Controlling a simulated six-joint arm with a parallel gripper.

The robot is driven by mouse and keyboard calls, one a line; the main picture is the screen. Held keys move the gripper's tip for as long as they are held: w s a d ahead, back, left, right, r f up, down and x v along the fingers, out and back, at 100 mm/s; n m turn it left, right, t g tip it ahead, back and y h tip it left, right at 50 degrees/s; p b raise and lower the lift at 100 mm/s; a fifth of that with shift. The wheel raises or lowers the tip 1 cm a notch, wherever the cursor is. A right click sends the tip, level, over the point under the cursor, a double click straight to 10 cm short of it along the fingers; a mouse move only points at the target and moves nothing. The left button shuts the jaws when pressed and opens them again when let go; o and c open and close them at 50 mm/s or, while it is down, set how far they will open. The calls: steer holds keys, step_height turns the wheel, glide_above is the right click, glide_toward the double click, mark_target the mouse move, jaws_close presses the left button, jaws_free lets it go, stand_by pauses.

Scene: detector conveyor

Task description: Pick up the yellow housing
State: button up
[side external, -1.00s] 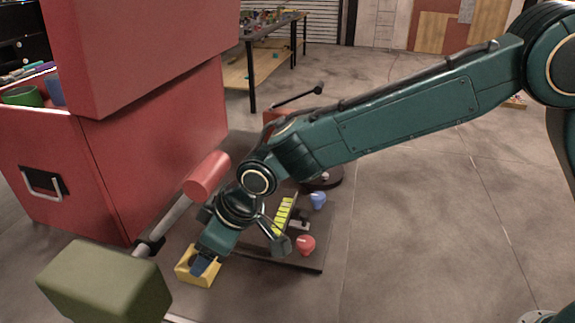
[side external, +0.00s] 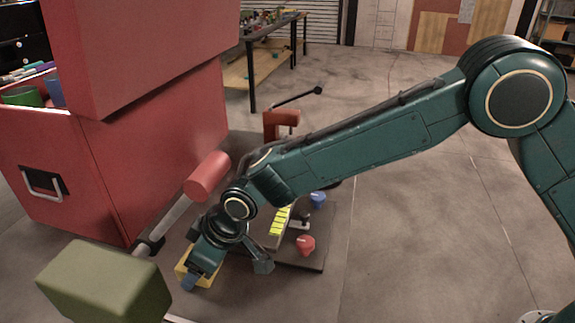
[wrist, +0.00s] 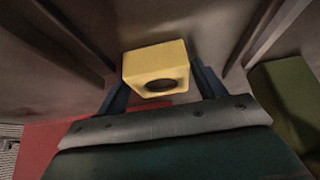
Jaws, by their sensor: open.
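The yellow housing (side external: 208,279) is a small block on the dark surface, partly hidden behind my gripper in the side view. In the wrist view the yellow housing (wrist: 154,58) shows a dark round hole in its near face. My gripper (side external: 190,281) points down at the housing, its blue fingertips overlapping it in the side view. In the wrist view my gripper (wrist: 158,82) is open, with one blue finger on each side of the housing. The right finger looks close to it; contact cannot be told.
A red handle (side external: 207,177) on a grey bar and an olive block (side external: 105,282) stand left of my gripper. A large red cabinet (side external: 150,140) rises behind. A dark panel with a red knob (side external: 306,245) and a blue knob (side external: 318,199) lies to the right.

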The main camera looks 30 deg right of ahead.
steer(key=shift+r, duration=0.1)
steer(key=c, duration=1)
steer(key=shift+r, duration=0.1)
step_height(320, 180, up, 20)
stand_by(0.8)
